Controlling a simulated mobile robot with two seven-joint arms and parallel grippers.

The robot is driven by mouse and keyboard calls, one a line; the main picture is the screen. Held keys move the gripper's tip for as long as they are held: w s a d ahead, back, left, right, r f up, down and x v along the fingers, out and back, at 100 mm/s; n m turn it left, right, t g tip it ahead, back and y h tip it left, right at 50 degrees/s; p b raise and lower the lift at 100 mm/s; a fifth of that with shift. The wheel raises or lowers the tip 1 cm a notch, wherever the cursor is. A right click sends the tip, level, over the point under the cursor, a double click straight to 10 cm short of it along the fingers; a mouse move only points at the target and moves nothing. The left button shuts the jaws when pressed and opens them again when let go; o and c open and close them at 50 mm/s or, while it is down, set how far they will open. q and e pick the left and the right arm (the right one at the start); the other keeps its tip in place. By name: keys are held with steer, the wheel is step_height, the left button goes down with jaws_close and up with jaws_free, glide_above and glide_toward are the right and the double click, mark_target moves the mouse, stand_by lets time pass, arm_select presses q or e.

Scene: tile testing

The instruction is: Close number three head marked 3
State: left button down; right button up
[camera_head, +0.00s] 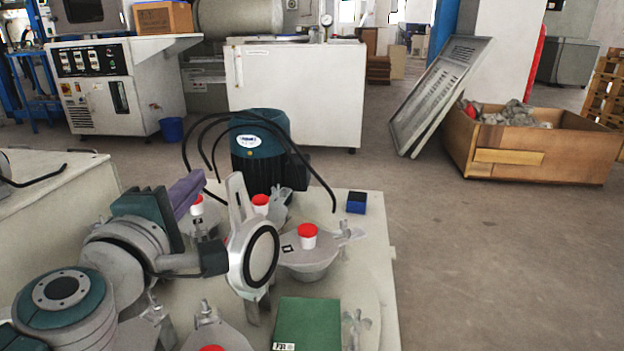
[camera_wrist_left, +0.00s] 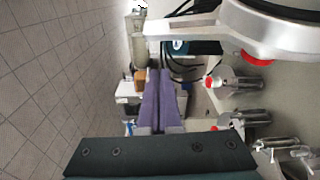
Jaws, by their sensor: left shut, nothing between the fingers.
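One metal head has its lid (camera_head: 258,258) swung up, showing a round pale face with a dark ring and a flat arm pointing upward. The raised lid also fills the upper right of the left wrist view (camera_wrist_left: 250,25). Several other heads with red caps stand around it, including one with its lid down (camera_head: 308,258). I cannot read a 3 on any head. My left gripper (camera_head: 190,185) has purple fingers pressed together and empty. It is left of the raised lid, apart from it; the fingers also show in the left wrist view (camera_wrist_left: 158,75). My right gripper is not in view.
A blue-green motor (camera_head: 260,150) with black hoses stands behind the heads. A green box (camera_head: 307,322) and a small blue box (camera_head: 356,202) sit on the machine top (camera_head: 372,240). A wooden crate (camera_head: 530,150) stands on the floor at right, with open floor before it.

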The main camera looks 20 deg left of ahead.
mark_target(246, 241)
arm_select(q)
steer(key=d, duration=0.4)
steer(key=shift+r, duration=0.2)
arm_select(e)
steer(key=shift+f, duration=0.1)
arm_select(q)
steer(key=shift+s, duration=0.1)
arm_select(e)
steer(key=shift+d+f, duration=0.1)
